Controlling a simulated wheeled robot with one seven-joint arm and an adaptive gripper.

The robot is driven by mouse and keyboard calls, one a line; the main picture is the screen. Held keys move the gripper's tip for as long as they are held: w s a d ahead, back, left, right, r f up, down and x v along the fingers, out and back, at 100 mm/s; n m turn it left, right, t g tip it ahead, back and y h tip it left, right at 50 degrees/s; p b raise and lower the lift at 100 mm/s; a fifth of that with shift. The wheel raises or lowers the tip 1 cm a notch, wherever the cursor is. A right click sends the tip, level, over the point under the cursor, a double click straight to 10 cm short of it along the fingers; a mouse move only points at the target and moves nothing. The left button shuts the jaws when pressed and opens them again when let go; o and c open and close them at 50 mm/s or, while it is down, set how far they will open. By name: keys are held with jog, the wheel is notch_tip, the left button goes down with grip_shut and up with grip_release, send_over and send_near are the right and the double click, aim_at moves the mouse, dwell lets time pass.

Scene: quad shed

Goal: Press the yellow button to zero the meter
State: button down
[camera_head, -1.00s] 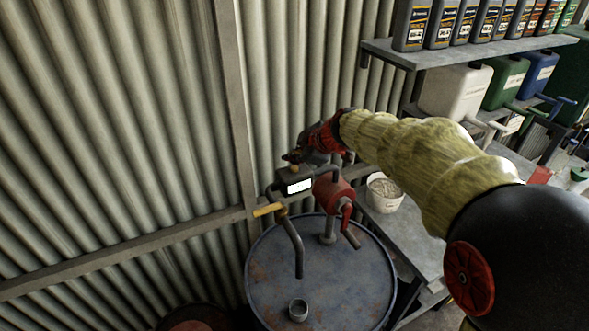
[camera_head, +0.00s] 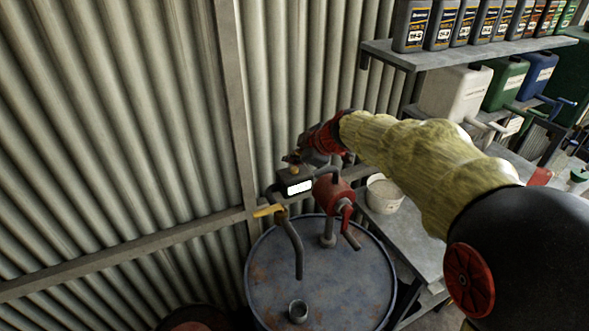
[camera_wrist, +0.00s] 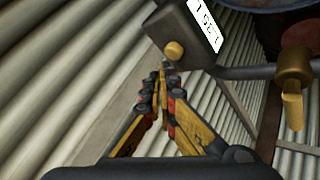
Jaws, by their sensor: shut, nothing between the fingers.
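The meter is a dark box (camera_head: 296,181) with a white display, mounted on the pump pipework above a blue drum. The yellow button (camera_wrist: 174,50) sticks out of the box's side in the wrist view, beside the display (camera_wrist: 205,22); the digits appear upside down. The button is small in the head view (camera_head: 294,169). My gripper (camera_wrist: 163,74) is shut and empty, its fingertips together just below the button in the wrist picture. A small gap seems to separate them; contact cannot be told. In the head view the gripper (camera_head: 303,156) is just above and behind the box.
A red pump body (camera_head: 333,194) and a yellow-handled valve (camera_head: 268,211) flank the meter. The blue drum (camera_head: 320,275) stands below. Corrugated wall (camera_head: 110,130) lies close behind. A white bucket (camera_head: 384,193) and shelves of containers (camera_head: 455,50) are to the right.

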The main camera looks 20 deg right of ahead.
aim_at(293, 170)
jog(key=shift+f+b, duration=0.9)
jog(key=shift+b, duration=1.05)
dwell(0.8)
jog(key=shift+r, duration=0.9)
jog(key=shift+r, duration=0.1)
jog(key=shift+r+p, duration=0.75)
jog(key=shift+r, duration=1.7)
